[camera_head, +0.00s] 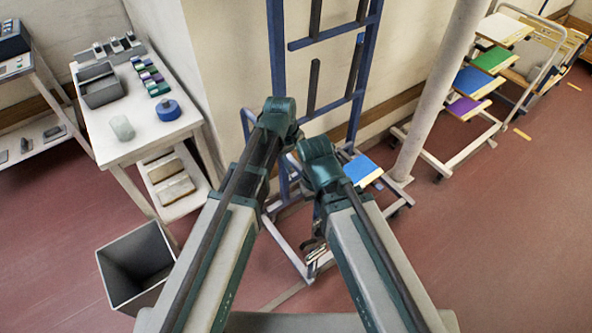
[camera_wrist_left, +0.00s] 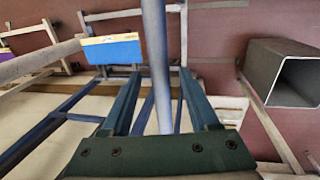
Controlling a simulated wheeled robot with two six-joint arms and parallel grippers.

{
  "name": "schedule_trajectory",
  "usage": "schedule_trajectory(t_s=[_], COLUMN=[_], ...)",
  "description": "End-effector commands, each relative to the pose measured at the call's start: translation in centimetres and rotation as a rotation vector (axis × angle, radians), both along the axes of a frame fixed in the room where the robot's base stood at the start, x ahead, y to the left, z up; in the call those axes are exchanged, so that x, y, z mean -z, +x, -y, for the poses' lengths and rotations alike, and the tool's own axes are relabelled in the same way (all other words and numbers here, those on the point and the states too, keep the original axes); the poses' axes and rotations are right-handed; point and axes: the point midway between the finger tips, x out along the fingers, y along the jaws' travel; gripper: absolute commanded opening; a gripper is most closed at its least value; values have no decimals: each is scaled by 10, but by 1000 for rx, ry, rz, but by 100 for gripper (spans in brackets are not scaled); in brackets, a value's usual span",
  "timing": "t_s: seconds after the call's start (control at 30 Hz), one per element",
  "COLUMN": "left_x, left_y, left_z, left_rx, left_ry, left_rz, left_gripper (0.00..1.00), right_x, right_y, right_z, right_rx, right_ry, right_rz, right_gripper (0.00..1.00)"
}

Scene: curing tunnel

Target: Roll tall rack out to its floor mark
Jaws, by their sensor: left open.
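The tall rack (camera_head: 365,75) is a blue upright frame with crossbars, standing against the wall in the head view. A blue panel (camera_head: 361,171) lies low on it, and pale base rails reach forward between my arms. My left gripper (camera_head: 290,138) is at the rack's near left post, mostly hidden by my wrist. In the left wrist view the left gripper (camera_wrist_left: 155,88) is open, with the blue post (camera_wrist_left: 157,60) between its two fingers; contact cannot be told. My right gripper (camera_head: 317,250) shows only as a small dark shape beside my right arm, its jaws unclear.
A grey open bin (camera_head: 138,268) stands on the floor at left, near a white table (camera_head: 125,140). A pale pillar (camera_head: 435,90) stands right of the rack, before a cart with coloured panels (camera_head: 490,60). Yellow marks (camera_head: 522,135) lie on the red floor, which is clear at front right.

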Motion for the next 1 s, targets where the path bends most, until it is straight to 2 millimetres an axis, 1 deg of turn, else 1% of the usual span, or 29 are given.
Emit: schedule_trajectory(t_s=[0.03, 0.1, 0.4, 0.47, 0.5, 0.57, 0.7, 0.77, 1.0], left_x=[9, 12, 11, 11, 11, 11, 11, 11, 11], left_y=[1, 1, 1, 1, 1, 1, 1, 1, 1], left_z=[1, 2, 2, 2, 2, 2, 2, 2, 2], left_rx=[0, 0, 0, 0, 0, 0, 0, 0, 0], left_ry=[0, 0, 0, 0, 0, 0, 0, 0, 0], left_rz=[0, 0, 0, 0, 0, 0, 0, 0, 0], left_gripper=[61, 61, 61, 52, 45, 34, 9, 0, 0], right_x=[9, 12, 11, 11, 11, 11, 11, 11, 11], right_y=[0, 0, 0, 0, 0, 0, 0, 0, 0], right_z=[0, 0, 0, 0, 0, 0, 0, 0, 0], right_rx=[0, 1, 1, 1, 1, 1, 1, 1, 1], right_ry=[0, 0, 0, 0, 0, 0, 0, 0, 0], right_rz=[0, 0, 0, 0, 0, 0, 0, 0, 0], right_gripper=[0, 0, 0, 0, 0, 0, 0, 0, 0])
